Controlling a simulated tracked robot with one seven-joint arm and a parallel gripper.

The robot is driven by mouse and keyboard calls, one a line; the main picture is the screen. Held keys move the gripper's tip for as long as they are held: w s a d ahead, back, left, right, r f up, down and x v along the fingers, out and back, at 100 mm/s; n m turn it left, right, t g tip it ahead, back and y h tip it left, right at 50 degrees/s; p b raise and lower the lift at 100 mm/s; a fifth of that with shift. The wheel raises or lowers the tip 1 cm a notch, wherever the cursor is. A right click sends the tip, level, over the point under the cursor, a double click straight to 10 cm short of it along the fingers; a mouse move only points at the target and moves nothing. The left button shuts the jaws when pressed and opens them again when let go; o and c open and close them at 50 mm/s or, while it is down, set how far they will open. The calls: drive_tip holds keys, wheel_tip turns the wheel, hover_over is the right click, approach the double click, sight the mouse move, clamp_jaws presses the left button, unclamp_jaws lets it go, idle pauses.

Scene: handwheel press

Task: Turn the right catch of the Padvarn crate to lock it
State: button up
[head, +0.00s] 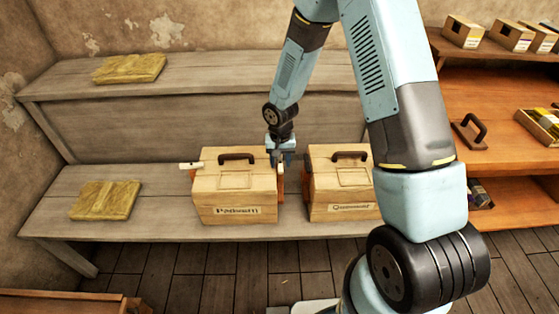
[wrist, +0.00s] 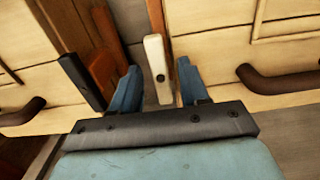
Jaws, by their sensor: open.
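The Padvarn crate (head: 235,195) is a pale wooden box with a dark handle on its lid, on the lower bench. Its left catch (head: 190,165) is a white lever sticking out to the left. My gripper (head: 280,160) is open, pointing down at the crate's right side, by the gap to the neighbouring crate. In the wrist view, the white lever of the right catch (wrist: 157,68) stands between my open fingers (wrist: 160,88), nearer one of them. I cannot tell whether that finger touches it. In the head view my gripper hides this lever.
A second crate (head: 340,195) stands close on the right, leaving a narrow gap. In the wrist view its dark lever (wrist: 80,80) and orange-brown plate (wrist: 105,75) sit beside my finger. Yellowish pads (head: 105,200) lie on the benches. An orange shelf (head: 500,155) with small boxes stands right.

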drive_tip(key=shift+a, duration=0.1)
clamp_jaws()
idle(0.3)
drive_tip(key=shift+n, duration=0.3)
drive_tip(key=n, duration=0.4)
drive_tip(key=shift+d, duration=0.2)
drive_tip(key=n, duration=0.5)
drive_tip(key=shift+w+d, duration=0.1)
drive_tip(key=n, duration=0.4)
drive_tip(key=shift+w+d+n, duration=0.1)
drive_tip(key=shift+w+n, duration=0.05)
drive_tip(key=shift+n, duration=1.95)
